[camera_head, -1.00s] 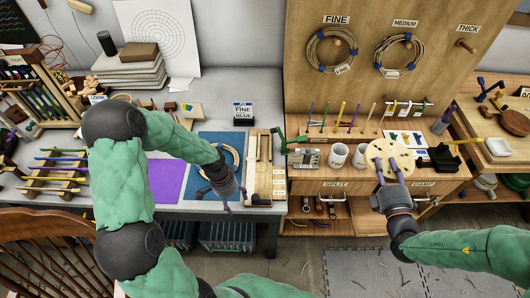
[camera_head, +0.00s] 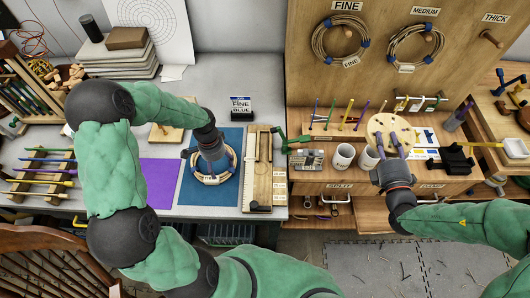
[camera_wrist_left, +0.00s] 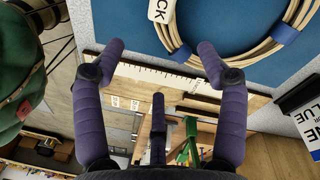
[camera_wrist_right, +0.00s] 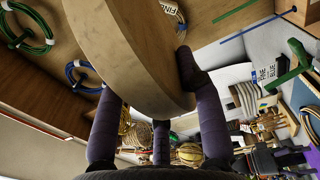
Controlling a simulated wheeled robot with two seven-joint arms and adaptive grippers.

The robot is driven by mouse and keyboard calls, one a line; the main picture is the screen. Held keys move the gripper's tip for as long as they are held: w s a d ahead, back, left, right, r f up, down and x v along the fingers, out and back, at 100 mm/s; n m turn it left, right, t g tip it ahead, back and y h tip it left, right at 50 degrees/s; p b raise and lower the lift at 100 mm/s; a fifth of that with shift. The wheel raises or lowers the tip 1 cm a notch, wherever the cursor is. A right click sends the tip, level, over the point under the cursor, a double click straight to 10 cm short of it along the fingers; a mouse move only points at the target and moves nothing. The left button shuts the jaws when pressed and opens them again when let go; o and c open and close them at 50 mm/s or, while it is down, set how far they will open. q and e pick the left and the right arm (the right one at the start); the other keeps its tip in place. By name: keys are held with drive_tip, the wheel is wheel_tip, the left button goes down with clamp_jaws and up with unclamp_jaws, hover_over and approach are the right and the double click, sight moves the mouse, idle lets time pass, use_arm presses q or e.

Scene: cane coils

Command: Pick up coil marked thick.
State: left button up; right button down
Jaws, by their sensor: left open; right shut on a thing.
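The tan cane coil (camera_head: 234,164) lies on the blue mat (camera_head: 190,192) in the head view. Its white tag (camera_wrist_left: 161,9) partly shows in the left wrist view, ending in "CK". My left gripper (camera_head: 213,160) is open and empty above the coil, hiding part of it in the head view. In the left wrist view the open fingers (camera_wrist_left: 160,62) are apart from the coil (camera_wrist_left: 238,50), which lies ahead of them. My right gripper (camera_head: 392,152) is shut on a round wooden disc with holes (camera_head: 387,128); the disc also fills much of the right wrist view (camera_wrist_right: 135,55).
Coils marked FINE (camera_head: 319,38) and MEDIUM (camera_head: 390,48) hang on the board; the THICK peg (camera_head: 491,37) is bare. A wooden measuring board (camera_head: 257,180) stands right of the mat, a purple sheet (camera_head: 160,185) left. White mugs (camera_head: 344,156) stand on the right bench.

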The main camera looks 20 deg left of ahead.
sight(224, 175)
use_arm(q)
wheel_tip(224, 175, down, 4)
drive_tip(key=shift+w+d+r, duration=0.1)
drive_tip(key=shift+r, duration=0.15)
use_arm(e)
drive_tip(key=shift+w+f, duration=0.25)
drive_tip(key=shift+f, duration=0.15)
use_arm(q)
drive_tip(key=shift+f+b, duration=0.2)
drive_tip(key=shift+b, duration=0.1)
use_arm(e)
drive_tip(key=shift+s, duration=0.1)
use_arm(q)
drive_tip(key=f, duration=0.3)
drive_tip(key=f+b, duration=0.1)
drive_tip(key=f, duration=0.1)
drive_tip(key=shift+d, duration=0.25)
use_arm(e)
drive_tip(key=shift+f, duration=0.55)
use_arm(q)
drive_tip(key=shift+w+r, duration=0.1)
drive_tip(key=c, duration=1.4)
